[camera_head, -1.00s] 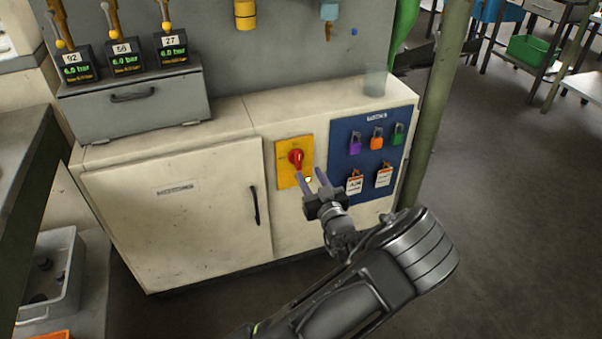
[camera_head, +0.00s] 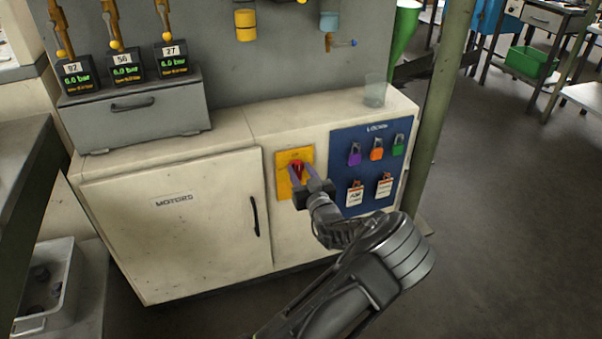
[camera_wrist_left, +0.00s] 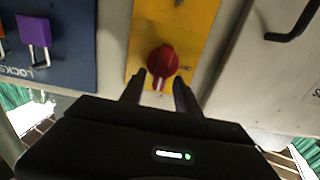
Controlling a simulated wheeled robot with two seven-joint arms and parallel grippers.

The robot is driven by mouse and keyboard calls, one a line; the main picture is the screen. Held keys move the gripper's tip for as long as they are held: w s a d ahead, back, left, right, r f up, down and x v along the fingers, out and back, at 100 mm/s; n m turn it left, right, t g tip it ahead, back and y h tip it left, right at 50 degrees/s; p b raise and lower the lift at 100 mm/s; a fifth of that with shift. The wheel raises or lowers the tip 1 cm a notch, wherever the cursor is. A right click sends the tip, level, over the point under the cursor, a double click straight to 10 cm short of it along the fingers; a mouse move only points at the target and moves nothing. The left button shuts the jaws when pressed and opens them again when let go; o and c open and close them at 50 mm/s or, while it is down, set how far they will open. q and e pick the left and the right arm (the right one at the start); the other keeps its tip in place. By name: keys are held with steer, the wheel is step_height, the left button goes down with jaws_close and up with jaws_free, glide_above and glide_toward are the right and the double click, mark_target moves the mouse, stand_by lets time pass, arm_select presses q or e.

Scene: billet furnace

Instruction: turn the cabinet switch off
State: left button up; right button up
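The red rotary switch (camera_head: 297,168) sits on a yellow plate (camera_head: 284,185) on the front of the cream cabinet (camera_head: 230,262). In the left wrist view the red knob (camera_wrist_left: 162,60) shows just beyond my fingertips, with a pale mark on its handle. My left gripper (camera_head: 302,172) is at the switch, its two fingers apart with the knob between or just ahead of them; I cannot tell if they touch it. In the left wrist view the left gripper (camera_wrist_left: 158,88) is open and empty between the fingers. My right gripper is not in view.
A blue lock board (camera_head: 342,140) with coloured padlocks (camera_head: 376,149) and tags is right of the switch. A door handle (camera_head: 254,216) is to its left. A glass (camera_head: 375,90) stands on the cabinet top. A green post (camera_head: 440,110) rises at the right.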

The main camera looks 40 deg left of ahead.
arm_select(q)
jaws_close()
stand_by(0.4)
